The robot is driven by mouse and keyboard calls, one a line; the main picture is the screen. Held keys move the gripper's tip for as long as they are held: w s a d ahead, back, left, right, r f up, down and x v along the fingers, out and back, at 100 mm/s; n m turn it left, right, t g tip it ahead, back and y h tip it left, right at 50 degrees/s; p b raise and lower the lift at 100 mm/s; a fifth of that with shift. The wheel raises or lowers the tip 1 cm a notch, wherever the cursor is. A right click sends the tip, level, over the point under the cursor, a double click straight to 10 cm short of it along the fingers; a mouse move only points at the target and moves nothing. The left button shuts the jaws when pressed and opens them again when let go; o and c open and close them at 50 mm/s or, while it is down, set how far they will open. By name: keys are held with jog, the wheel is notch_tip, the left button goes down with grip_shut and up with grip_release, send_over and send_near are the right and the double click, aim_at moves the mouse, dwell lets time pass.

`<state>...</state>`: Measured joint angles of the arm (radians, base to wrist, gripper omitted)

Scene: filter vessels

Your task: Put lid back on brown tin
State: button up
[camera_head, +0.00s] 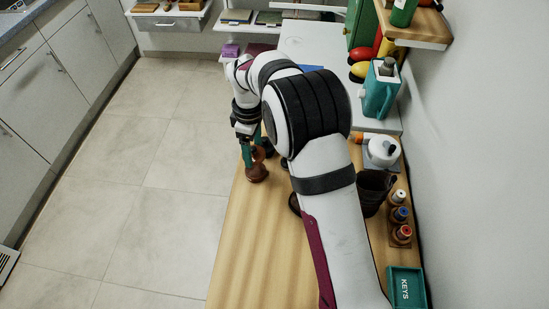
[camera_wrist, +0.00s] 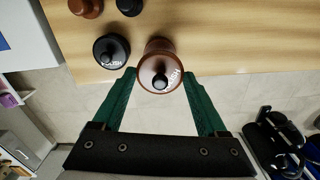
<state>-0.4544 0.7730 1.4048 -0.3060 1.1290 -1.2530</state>
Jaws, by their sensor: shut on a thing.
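In the wrist view, a round brown lid (camera_wrist: 151,73) with a black knob and pale lettering lies between my gripper's green fingertips (camera_wrist: 159,76). My gripper is shut on it. A brown body (camera_wrist: 158,45), which looks like the brown tin, shows just behind the lid near the table edge. I cannot tell whether the lid is seated or apart from it. In the head view, my gripper (camera_head: 252,150) is above the left table edge, with the brown tin (camera_head: 257,174) under it. My arm hides part of this area.
A black lettered vessel (camera_wrist: 112,50) stands close to the left of the brown one; another brown vessel (camera_wrist: 85,7) and a black one (camera_wrist: 130,6) are farther in. A dark cup (camera_head: 374,190), bottles (camera_head: 400,214) and a KEYS tray (camera_head: 406,270) line the right. The front-left wooden table (camera_head: 250,260) is clear.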

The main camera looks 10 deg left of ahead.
aim_at(255, 169)
jog(key=shift+f, duration=3.1)
jog(key=shift+f, duration=0.15)
jog(key=o, duration=1.2)
jog(key=shift+o, duration=0.2)
jog(key=shift+r, duration=3.5)
grip_shut()
